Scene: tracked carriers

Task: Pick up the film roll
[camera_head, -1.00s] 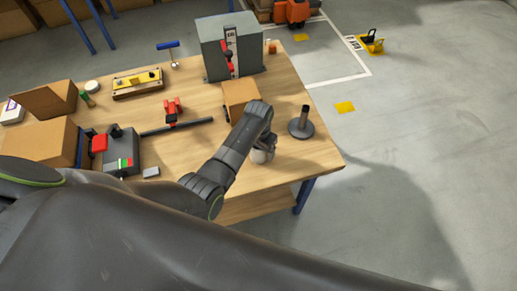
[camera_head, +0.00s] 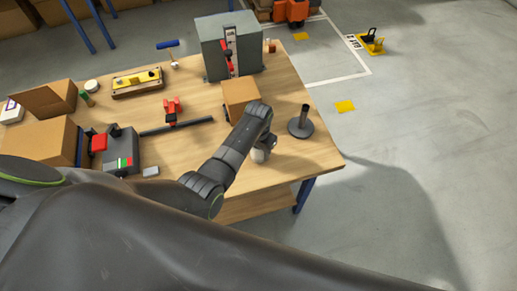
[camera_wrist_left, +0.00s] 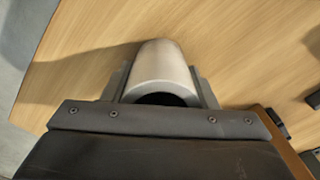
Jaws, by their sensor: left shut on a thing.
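The film roll (camera_wrist_left: 162,68) is a pale, whitish cylinder with a dark hollow end, seen in the left wrist view between the two fingers. In the head view its pale side (camera_head: 259,156) shows just below my left wrist, near the table's front right edge. My left gripper (camera_wrist_left: 163,88) is shut on the roll, with one finger on each side of it. In the head view my arm hides most of the gripper. I cannot tell whether the roll touches the table. My right gripper is not in view.
The wooden table (camera_head: 310,155) has bare room at its right end. A dark stand with an upright post (camera_head: 301,124) is right of the roll. A cardboard box (camera_head: 239,93) is behind my wrist, before a grey cabinet (camera_head: 229,45). A black bar (camera_head: 178,127) lies left.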

